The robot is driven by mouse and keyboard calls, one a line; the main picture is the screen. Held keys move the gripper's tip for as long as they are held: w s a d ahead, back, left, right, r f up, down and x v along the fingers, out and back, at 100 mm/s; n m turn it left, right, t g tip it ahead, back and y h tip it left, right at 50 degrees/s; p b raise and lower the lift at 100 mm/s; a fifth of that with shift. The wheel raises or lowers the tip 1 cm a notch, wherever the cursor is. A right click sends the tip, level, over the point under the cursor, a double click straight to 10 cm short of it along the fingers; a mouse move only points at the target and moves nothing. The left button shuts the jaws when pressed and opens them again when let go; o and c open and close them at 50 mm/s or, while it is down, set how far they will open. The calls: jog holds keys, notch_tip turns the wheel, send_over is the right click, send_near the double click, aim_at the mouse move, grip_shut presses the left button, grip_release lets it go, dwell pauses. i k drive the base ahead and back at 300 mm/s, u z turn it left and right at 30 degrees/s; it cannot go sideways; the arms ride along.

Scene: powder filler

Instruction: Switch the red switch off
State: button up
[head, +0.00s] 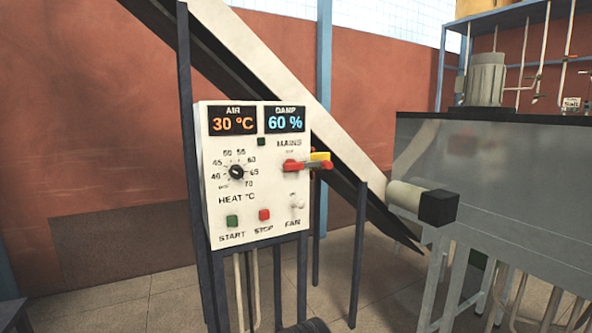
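The red switch (294,166) is a rotary handle under the word MAINS on the right side of a white control panel (215,170). Its red handle lies roughly horizontal, with a grey tip at the right end. A yellow part (320,157) shows behind its right end. Small lettering above the handle is too small to read surely. My gripper is not in this view.
The panel also carries a black HEAT dial (236,172), a green START button (232,220), a red STOP button (264,214) and a white FAN toggle (297,201). A grey machine (500,180) with a protruding black-ended cylinder (437,207) stands at right.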

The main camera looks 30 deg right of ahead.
aim_at(290, 165)
jog(key=k, duration=0.55)
jog(key=z, duration=0.6)
jog(key=i, duration=1.6)
jog(key=u, duration=0.75)
